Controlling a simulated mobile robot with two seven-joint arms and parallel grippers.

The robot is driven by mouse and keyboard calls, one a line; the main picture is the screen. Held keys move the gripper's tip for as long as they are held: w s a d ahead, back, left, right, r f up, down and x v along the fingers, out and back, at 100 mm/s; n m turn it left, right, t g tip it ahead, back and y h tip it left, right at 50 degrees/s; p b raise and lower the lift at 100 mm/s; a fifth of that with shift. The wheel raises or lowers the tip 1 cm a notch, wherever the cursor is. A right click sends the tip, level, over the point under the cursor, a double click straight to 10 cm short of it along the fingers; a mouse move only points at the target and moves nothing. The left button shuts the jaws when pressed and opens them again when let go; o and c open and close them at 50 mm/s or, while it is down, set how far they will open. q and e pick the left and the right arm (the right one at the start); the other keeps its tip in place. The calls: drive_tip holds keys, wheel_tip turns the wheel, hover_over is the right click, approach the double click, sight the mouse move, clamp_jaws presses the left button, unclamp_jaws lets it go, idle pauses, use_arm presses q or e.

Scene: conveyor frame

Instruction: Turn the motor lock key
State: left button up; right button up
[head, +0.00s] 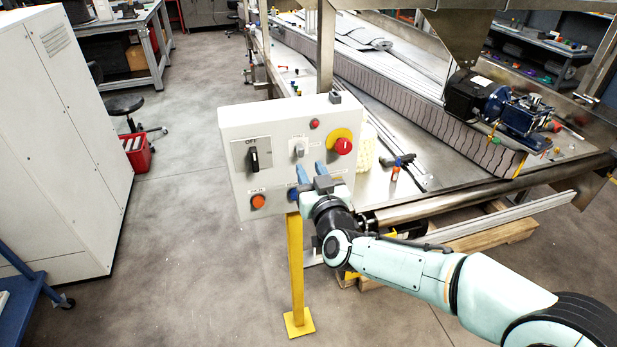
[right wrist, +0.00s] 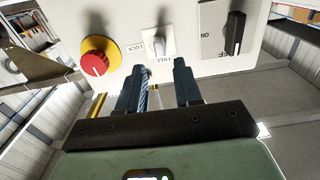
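The motor lock key (head: 299,148) is a small pale lever on a light plate on the control box's front face. In the right wrist view the key (right wrist: 163,42) stands out from its plate, which has the labels LOCK and FREE. My right gripper (head: 310,170) is just below the key in the head view, pointing at the panel. In the right wrist view the right gripper (right wrist: 157,77) is open, with its two blue fingers apart and nothing held between them. The key lies beyond the fingertips, apart from them. My left gripper is not in view.
The control box (head: 236,120) stands on a yellow post (head: 296,265). Beside the key are a black rotary switch (head: 254,159) and a red emergency stop (head: 343,146). An orange button (head: 258,201) sits below.

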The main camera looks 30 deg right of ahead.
sight(302, 154)
drive_tip(key=p+x, duration=0.1)
drive_tip(key=x, duration=0.6)
drive_tip(key=shift+f, duration=0.1)
drive_tip(key=shift+s, duration=0.1)
clamp_jaws()
drive_tip(key=m, duration=0.7)
drive_tip(key=shift+m, duration=0.4)
drive_tip(key=m, duration=0.9)
drive_tip(key=shift+m, duration=0.3)
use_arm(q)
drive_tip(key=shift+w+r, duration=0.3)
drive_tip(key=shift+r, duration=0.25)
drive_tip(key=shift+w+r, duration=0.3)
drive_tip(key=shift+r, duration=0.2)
use_arm(e)
drive_tip(key=shift+o, duration=1.2)
unclamp_jaws()
drive_tip(key=shift+s, duration=0.1)
